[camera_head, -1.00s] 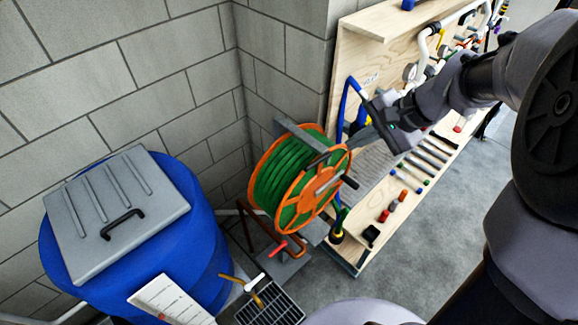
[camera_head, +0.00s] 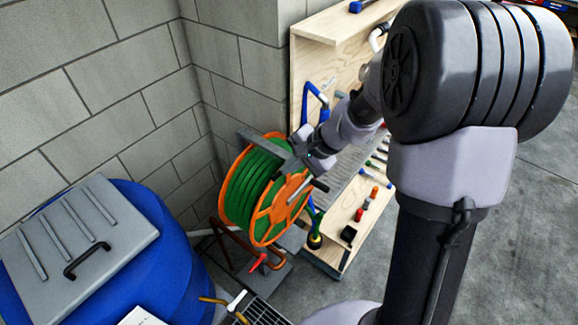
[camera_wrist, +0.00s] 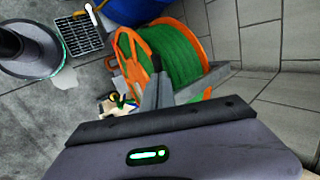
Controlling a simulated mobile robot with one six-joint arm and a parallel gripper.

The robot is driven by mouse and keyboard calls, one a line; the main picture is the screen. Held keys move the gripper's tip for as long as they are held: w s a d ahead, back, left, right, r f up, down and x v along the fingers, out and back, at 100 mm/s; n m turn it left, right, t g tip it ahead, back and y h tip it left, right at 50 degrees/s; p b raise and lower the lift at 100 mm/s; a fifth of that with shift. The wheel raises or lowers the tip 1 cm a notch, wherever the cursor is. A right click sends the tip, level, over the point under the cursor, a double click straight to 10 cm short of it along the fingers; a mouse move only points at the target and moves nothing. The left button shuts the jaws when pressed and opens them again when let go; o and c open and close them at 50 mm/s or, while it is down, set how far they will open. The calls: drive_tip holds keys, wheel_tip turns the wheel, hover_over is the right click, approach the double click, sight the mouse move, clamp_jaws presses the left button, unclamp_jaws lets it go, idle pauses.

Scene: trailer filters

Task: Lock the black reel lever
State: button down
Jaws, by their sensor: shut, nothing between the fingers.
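The reel is an orange-rimmed drum wound with green hose (camera_head: 250,190), in the middle of the head view. In the wrist view the green hose (camera_wrist: 178,50) shows ahead of my gripper. My gripper (camera_head: 287,162) is shut and empty, at the upper right side of the reel. Its grey fingers (camera_wrist: 155,92) overlap the reel in the wrist view; I cannot tell whether they touch it. A short black-ended bar (camera_head: 319,185) sticks out from the reel's orange face, just below my gripper. I cannot tell whether this is the lever or the crank grip; my gripper covers part of that area.
A blue barrel (camera_head: 165,245) with a grey lid (camera_head: 80,235) stands at left. A red handle (camera_head: 258,262) and a floor grate (camera_head: 262,312) are below the reel. A wooden workbench (camera_head: 340,222) with tools is behind my arm. Block walls enclose the corner behind the reel.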

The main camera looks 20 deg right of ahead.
drive_tip(key=b, duration=0.2)
drive_tip(key=f+b, duration=0.1)
drive_tip(key=b, duration=0.1)
drive_tip(key=t+h+b, duration=0.1)
drive_tip(key=b, duration=0.1)
drive_tip(key=shift+s+a+f+n, duration=0.25)
drive_tip(key=shift+s+f+n, duration=0.05)
drive_tip(key=shift+s+f, duration=0.05)
